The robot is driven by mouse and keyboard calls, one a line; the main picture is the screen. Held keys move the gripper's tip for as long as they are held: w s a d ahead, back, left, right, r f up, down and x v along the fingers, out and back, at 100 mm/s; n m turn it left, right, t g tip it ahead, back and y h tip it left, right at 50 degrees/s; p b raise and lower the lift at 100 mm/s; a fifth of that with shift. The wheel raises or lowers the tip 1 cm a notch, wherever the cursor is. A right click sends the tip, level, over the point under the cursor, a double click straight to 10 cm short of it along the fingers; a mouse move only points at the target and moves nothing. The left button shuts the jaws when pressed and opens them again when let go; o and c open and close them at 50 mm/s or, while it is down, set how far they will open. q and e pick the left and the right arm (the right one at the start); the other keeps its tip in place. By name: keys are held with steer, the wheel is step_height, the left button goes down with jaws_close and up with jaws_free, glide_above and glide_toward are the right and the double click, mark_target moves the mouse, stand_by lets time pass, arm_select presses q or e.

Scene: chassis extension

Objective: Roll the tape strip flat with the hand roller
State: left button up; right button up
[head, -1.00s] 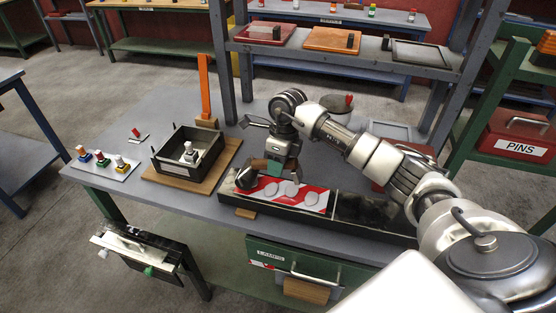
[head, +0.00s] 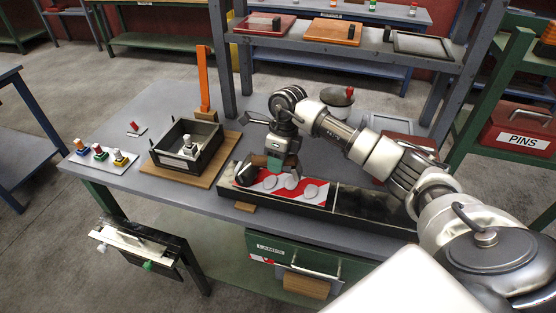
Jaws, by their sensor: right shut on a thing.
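The tape strip (head: 268,187), red and white, lies along the left part of a long black board (head: 375,221) on the grey bench. Several grey oval lumps show on it. My right gripper (head: 279,165) is above the strip's left part, shut on the hand roller. The roller's dark drum (head: 245,175) shows at the strip's left end, with a brown part beside the fingers. The fingers hide part of the roller, and I cannot tell whether the drum touches the tape. My left gripper is not in view.
A black open box (head: 170,160) holding a small white-capped item stands left of the board on a wooden base. An orange post (head: 203,80) rises behind it. A white card (head: 101,158) with several small coloured items lies far left. A dark bowl (head: 333,98) stands behind my right arm.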

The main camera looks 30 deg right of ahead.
mark_target(291, 164)
steer(key=shift+s+d+f, duration=0.1)
steer(key=shift+s+f, duration=0.05)
steer(key=shift+s+d, duration=1.25)
steer(key=shift+s, duration=0.25)
steer(key=shift+s+d+b, duration=0.35)
steer(key=shift+s+d, duration=1.25)
steer(key=shift+s, duration=0.25)
steer(key=shift+s+d+f+b, duration=0.1)
steer(key=shift+s+d+b, duration=0.3)
steer(key=shift+s+d, duration=0.55)
steer(key=shift+s+d+b, duration=0.35)
steer(key=shift+s+d, duration=0.4)
steer(key=shift+s, duration=0.3)
steer(key=shift+s+d+b, duration=0.7)
steer(key=shift+s+d, duration=0.5)
steer(key=shift+s, duration=0.2)
steer(key=shift+w+a, duration=1)
steer(key=shift+w, duration=0.15)
steer(key=shift+w+a, duration=1)
steer(key=shift+w, duration=0.15)
steer(key=shift+w+a, duration=0.95)
steer(key=shift+w, duration=0.2)
steer(key=shift+w+a+b, duration=0.2)
steer(key=shift+w+a, duration=1.25)
steer(key=shift+w, duration=0.25)
steer(key=shift+w+a+b, duration=0.2)
steer(key=shift+w+a, duration=1.25)
steer(key=shift+w, duration=0.25)
steer(key=shift+s+d, duration=1.1)
steer(key=shift+s, duration=0.15)
